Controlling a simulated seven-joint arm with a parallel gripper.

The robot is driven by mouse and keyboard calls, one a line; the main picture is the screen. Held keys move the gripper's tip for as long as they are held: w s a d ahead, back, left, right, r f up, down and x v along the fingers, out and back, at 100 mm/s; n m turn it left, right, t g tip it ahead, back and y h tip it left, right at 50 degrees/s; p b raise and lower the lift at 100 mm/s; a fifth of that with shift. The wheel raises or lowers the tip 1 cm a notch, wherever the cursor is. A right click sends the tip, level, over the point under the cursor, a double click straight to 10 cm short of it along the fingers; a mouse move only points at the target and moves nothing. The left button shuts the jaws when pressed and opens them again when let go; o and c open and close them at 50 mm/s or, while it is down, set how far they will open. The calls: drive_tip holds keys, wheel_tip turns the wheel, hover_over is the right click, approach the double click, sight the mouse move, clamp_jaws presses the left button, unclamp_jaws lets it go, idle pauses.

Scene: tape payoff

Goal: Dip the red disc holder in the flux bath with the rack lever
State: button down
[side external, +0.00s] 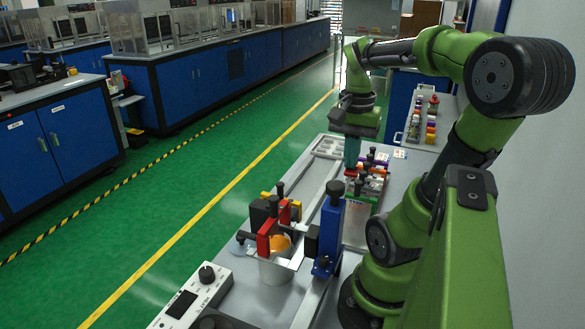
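My gripper (351,162) points down over the far part of the bench, above a row of coloured holders. Its fingertips are small here, and I cannot tell whether they are open or shut or hold anything. A red block with a black knob (267,238) stands at the near left, with an orange round part beside it, above a pale grey pot (275,271). I cannot tell for certain whether this block is the red disc holder or whether the pot is the flux bath. A blue upright block with a black-knobbed lever (329,235) stands just right of the pot.
Several coloured holders with black knobs (371,178) sit close together by my gripper. A white control box with a dial (192,299) lies at the near left. A pale tray (328,147) lies at the bench's far end. More coloured parts (415,125) stand on another surface behind.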

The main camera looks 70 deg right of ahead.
sight(350, 173)
drive_tip(key=shift+f, duration=2.3)
drive_tip(key=shift+r, duration=0.1)
idle(0.6)
drive_tip(key=shift+r, duration=4.2)
drive_tip(key=shift+w+d+f, duration=0.1)
drive_tip(key=shift+w+d, duration=0.1)
drive_tip(key=shift+d, duration=0.05)
drive_tip(key=w+a+f+n+t, duration=0.3)
drive_tip(key=w+a+n+t, duration=0.3)
drive_tip(key=w+a+n, duration=0.45)
drive_tip(key=a+n+t+y, duration=0.1)
drive_tip(key=a+n+y, duration=0.1)
drive_tip(key=a, duration=0.7)
drive_tip(key=shift+w+n, duration=0.15)
drive_tip(key=shift+n, duration=0.6)
